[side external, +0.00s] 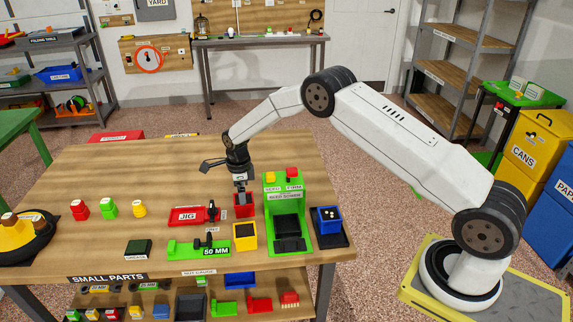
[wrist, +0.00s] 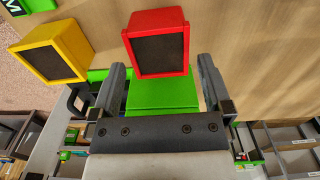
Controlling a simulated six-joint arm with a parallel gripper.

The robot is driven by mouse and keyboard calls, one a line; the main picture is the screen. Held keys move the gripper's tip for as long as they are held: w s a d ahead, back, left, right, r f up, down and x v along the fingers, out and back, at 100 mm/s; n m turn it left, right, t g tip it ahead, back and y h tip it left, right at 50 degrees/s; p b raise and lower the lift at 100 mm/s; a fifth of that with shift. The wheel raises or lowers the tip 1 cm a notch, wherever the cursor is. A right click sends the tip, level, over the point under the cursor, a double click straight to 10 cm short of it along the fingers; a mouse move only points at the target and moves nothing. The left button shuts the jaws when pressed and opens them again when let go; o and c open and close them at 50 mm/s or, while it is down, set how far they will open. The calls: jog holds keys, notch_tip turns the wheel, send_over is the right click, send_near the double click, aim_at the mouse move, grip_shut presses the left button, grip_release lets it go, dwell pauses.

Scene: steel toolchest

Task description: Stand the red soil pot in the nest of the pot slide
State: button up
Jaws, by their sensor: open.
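The red soil pot (side external: 243,211), square with a dark top, stands upright on the wooden table, directly below my gripper (side external: 241,188). In the wrist view the red pot (wrist: 158,48) lies between the tips of my open gripper (wrist: 161,64), with a visible gap to each finger. I cannot tell how far down the fingers reach beside it. Part of a green body (wrist: 163,94) shows between the fingers.
A yellow pot (side external: 245,238) stands in front of the red one. A red jig (side external: 186,216) and green 50 MM piece (side external: 187,249) are to the left. A blue bin (side external: 328,219) sits right of the green unit. Bare table (side external: 190,165) lies behind the jig.

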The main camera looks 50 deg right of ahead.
jog(key=shift+w+a+r, duration=0.1)
jog(key=shift+r, duration=1.75)
jog(key=shift+s+r+n, duration=0.25)
jog(key=shift+r+n, duration=0.1)
jog(key=shift+n, duration=0.05)
jog(key=s+a+r+n+t, duration=0.1)
jog(key=s+r+n, duration=0.2)
jog(key=s+n, duration=0.5)
jog(key=s+a+r+n, duration=0.2)
jog(key=s+r+n, duration=0.1)
jog(key=s+n, duration=0.6)
jog(key=s+a+r+n+t, duration=0.1)
jog(key=s+r+n, duration=0.3)
jog(key=s+n, duration=0.4)
jog(key=s, duration=0.4)
jog(key=shift+s+a+n+t, duration=0.15)
jog(key=shift+a+n+t, duration=0.15)
jog(key=shift+r, duration=0.1)
